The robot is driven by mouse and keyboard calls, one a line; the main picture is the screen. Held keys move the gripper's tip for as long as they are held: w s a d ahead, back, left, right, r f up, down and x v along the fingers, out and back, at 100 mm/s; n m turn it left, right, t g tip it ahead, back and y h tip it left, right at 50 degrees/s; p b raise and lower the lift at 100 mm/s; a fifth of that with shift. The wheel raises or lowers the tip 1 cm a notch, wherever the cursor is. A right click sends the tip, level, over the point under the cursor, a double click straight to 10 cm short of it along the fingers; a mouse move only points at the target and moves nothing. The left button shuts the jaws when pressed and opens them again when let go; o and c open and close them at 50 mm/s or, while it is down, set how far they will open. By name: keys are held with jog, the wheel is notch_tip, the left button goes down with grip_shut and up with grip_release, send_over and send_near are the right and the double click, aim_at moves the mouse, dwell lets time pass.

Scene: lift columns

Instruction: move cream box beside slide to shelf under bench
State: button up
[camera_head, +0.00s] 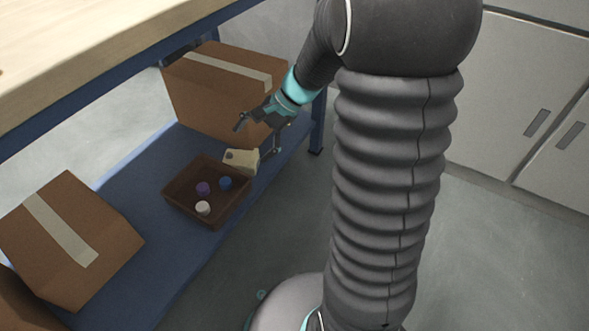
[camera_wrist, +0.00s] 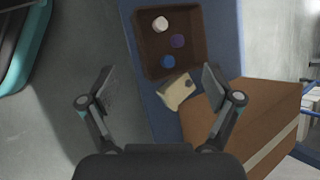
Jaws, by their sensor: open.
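The cream box (camera_head: 240,161) rests on the blue shelf (camera_head: 166,240) under the bench, between the brown tray and a large cardboard box. It also shows in the wrist view (camera_wrist: 176,91), ahead of my fingers and a little right of the middle between them. My gripper (camera_head: 256,136) is over the shelf's edge near the cream box, and in the wrist view its two fingers (camera_wrist: 160,88) are wide apart with nothing held. I see no slide in either view.
A brown tray (camera_head: 177,202) holding purple, blue and white round items stands on the shelf beside the cream box. A taped cardboard box (camera_head: 205,95) stands behind, another (camera_head: 105,225) at left. The bench top (camera_head: 110,45) hangs above. Grey cabinets (camera_head: 500,110) stand right.

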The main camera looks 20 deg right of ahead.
jog(key=s+r+n+t+h, duration=0.2)
jog(key=s+r+n, duration=0.3)
jog(key=s, duration=0.5)
jog(key=s+d+r+n+t+h, duration=0.1)
jog(key=s+r+n+h, duration=0.4)
jog(key=s, duration=0.6)
jog(key=shift+d+r+n+t+h, duration=0.3)
jog(key=shift+n+t, duration=0.2)
jog(key=shift+n, duration=0.3)
